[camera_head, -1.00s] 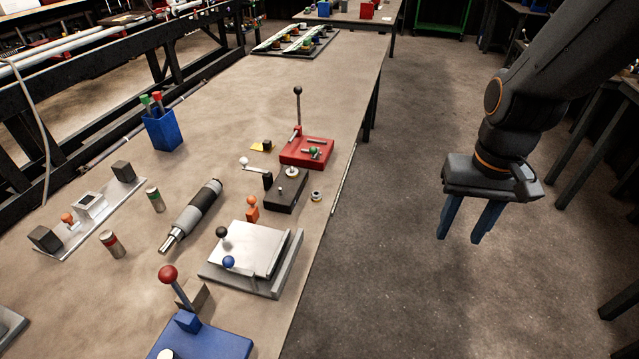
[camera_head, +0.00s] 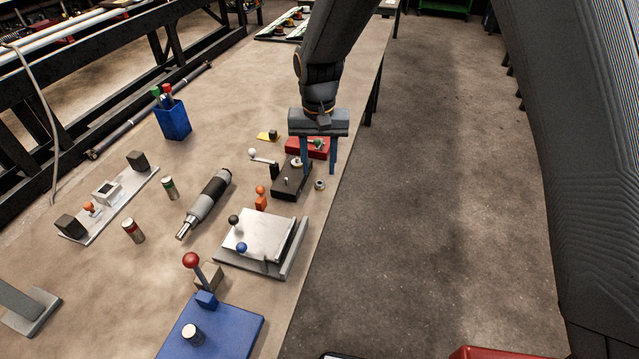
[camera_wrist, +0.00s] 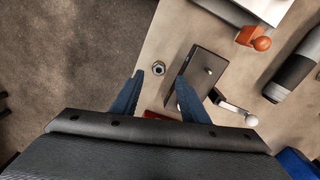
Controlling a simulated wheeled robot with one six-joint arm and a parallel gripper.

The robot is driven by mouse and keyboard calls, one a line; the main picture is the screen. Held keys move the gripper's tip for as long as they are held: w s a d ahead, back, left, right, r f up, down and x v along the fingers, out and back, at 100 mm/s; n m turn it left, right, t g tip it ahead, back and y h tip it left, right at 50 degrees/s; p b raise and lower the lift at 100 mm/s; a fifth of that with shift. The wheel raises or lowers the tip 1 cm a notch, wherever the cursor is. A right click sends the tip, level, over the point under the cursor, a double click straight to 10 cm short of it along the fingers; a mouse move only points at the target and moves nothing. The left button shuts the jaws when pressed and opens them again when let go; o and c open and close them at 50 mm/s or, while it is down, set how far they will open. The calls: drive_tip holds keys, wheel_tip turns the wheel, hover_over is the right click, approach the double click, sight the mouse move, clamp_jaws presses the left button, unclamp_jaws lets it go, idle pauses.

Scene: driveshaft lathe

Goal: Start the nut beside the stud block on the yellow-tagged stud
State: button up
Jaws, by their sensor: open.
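The nut (camera_head: 320,185), a small metal ring with a dark hole, lies flat on the table just right of the dark stud block (camera_head: 287,186). In the wrist view the nut (camera_wrist: 158,68) shows just ahead of the gap between my fingertips. One short stud (camera_wrist: 208,70) stands on the block. A pale ring (camera_head: 296,162) shows at the block's far end, partly beside my finger. I cannot make out a yellow tag on any stud. My gripper (camera_head: 319,172) is open and empty, pointing down above the nut, its left finger close to the block.
A red fixture (camera_head: 300,146) stands behind my fingers. A crank with a white knob (camera_head: 252,153) and an orange-knobbed piece (camera_head: 261,198) stand left of the block. A steel plate fixture (camera_head: 258,240) lies nearer. The table edge runs close on the nut's right.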

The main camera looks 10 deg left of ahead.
sight(320, 185)
drive_tip(key=shift+s+d+f+p, duration=0.1)
drive_tip(key=shift+f+p, duration=0.35)
drive_tip(key=shift+f, duration=0.75)
drive_tip(key=shift+s+d+f+p, duration=0.1)
drive_tip(key=shift+f+p, duration=0.3)
drive_tip(key=shift+f, duration=0.75)
clamp_jaws()
